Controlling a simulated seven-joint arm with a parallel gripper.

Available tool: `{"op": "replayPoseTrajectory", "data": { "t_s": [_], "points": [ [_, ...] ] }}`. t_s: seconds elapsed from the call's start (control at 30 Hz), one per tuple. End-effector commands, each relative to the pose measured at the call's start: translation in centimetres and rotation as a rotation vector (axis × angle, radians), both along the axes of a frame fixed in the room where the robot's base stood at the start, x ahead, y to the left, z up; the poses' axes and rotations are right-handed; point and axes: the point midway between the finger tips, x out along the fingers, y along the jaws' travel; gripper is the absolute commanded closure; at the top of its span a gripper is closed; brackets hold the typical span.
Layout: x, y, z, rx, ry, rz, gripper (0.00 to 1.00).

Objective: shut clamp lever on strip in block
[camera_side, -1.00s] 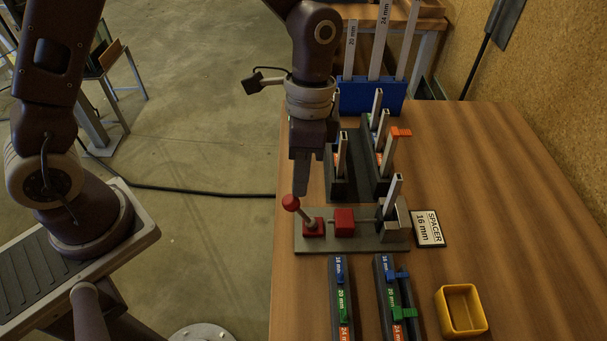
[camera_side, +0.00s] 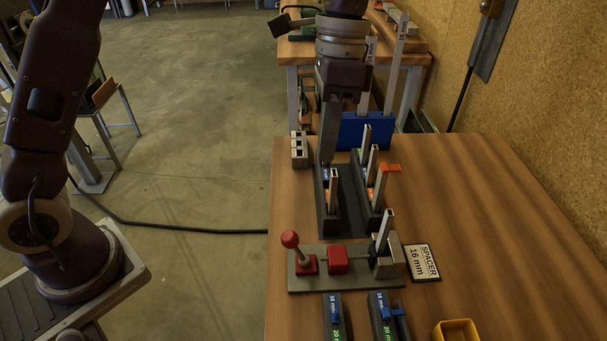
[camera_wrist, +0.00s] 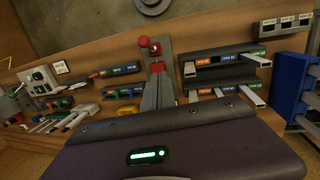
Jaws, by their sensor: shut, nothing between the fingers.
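The clamp's grey base plate (camera_side: 345,283) lies on the table. Its lever has a red ball knob (camera_side: 290,239) and stands up, leaning to the left, from a red foot; the knob also shows in the wrist view (camera_wrist: 144,41). A red block (camera_side: 337,260) sits mid-plate. A pale strip (camera_side: 385,230) stands upright in the grey block (camera_side: 392,262) at the plate's right end. My gripper (camera_side: 328,160) is shut and empty, pointing down over the left rear rack, behind the lever and apart from it. Whether the strip is firmly pressed cannot be seen.
Two dark racks with upright strips stand behind the clamp; an orange spacer (camera_side: 387,168) tops one strip. A "SPACER 16 mm" card (camera_side: 422,262) lies right of the plate. Spacer racks and a yellow bin (camera_side: 457,331) are in front. The right of the table is clear.

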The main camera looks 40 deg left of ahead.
Motion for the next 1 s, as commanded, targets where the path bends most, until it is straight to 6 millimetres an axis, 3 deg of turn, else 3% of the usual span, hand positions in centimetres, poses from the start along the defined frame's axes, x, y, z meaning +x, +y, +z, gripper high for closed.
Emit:
{"op": "replayPoseTrajectory", "data": {
  "t_s": [0.17, 0.53, 0.77, 1.0],
  "points": [
    [-0.5, -0.1, -2.0, 0.002, 0.004, 0.000, 1.00],
    [-2.2, -0.6, -9.9, 0.002, 0.005, 0.000, 1.00],
    [-5.0, -0.3, -11.3, 0.001, 0.002, 0.001, 1.00],
    [-5.6, -0.2, -11.6, 0.000, 0.000, 0.002, 1.00]
  ]
}}
